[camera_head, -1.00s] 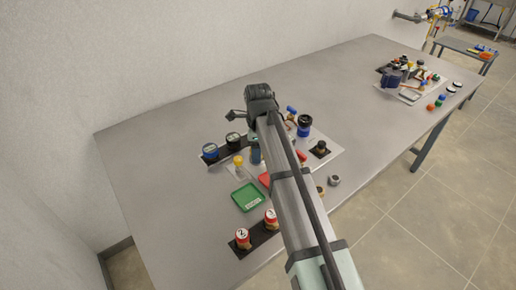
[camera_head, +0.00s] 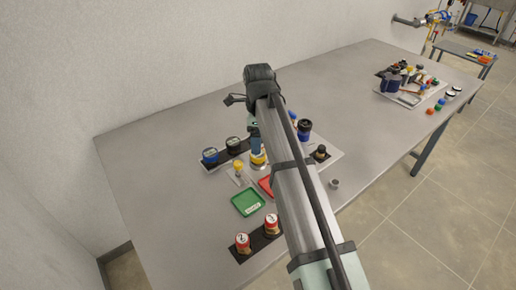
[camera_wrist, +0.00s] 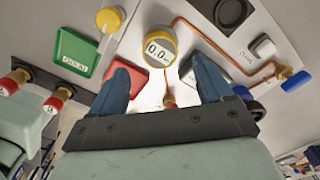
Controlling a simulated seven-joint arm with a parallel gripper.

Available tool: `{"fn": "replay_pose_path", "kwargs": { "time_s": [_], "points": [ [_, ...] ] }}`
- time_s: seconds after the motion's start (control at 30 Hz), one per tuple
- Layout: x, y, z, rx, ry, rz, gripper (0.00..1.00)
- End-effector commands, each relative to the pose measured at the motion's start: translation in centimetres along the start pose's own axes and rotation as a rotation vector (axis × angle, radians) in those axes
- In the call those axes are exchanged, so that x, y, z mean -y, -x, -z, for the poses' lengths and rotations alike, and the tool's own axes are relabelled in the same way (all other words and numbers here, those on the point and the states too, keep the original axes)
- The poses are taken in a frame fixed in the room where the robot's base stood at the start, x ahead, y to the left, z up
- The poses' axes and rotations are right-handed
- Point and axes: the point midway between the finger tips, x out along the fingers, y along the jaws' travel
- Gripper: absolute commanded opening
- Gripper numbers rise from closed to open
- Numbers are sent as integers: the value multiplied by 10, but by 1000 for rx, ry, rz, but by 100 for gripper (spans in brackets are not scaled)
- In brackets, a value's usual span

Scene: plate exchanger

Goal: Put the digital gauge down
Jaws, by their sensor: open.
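The digital gauge (camera_wrist: 160,47) has a yellow rim and a pale display reading 0.0. In the wrist view it sits upright on a white panel (camera_wrist: 225,50), beyond and between my fingertips. My gripper (camera_wrist: 161,66) is open, with its two blue fingers on either side of the gauge's near edge and a visible gap to it. In the head view my gripper (camera_head: 257,143) is just above the yellow-rimmed gauge (camera_head: 258,158), partly hidden by my arm. Whether a fingertip still touches it cannot be told.
A green tray (camera_wrist: 76,53) and a red tray (camera_wrist: 126,76) lie nearby. A yellow knob-like part (camera_wrist: 110,20) stands left of the gauge. Copper pipework with a blue-handled valve (camera_wrist: 295,82) is to the right. The table's left side is clear.

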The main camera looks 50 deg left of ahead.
Motion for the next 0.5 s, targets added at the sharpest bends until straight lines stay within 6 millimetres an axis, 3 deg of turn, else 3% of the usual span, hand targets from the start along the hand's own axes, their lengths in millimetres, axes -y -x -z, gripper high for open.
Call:
{"fn": "replay_pose_path", "kwargs": {
  "time_s": [0.23,0.5],
  "points": [
    [1,40,0,1,0,2,79],
    [0,56,0,0,0,0,79]
  ]
}}
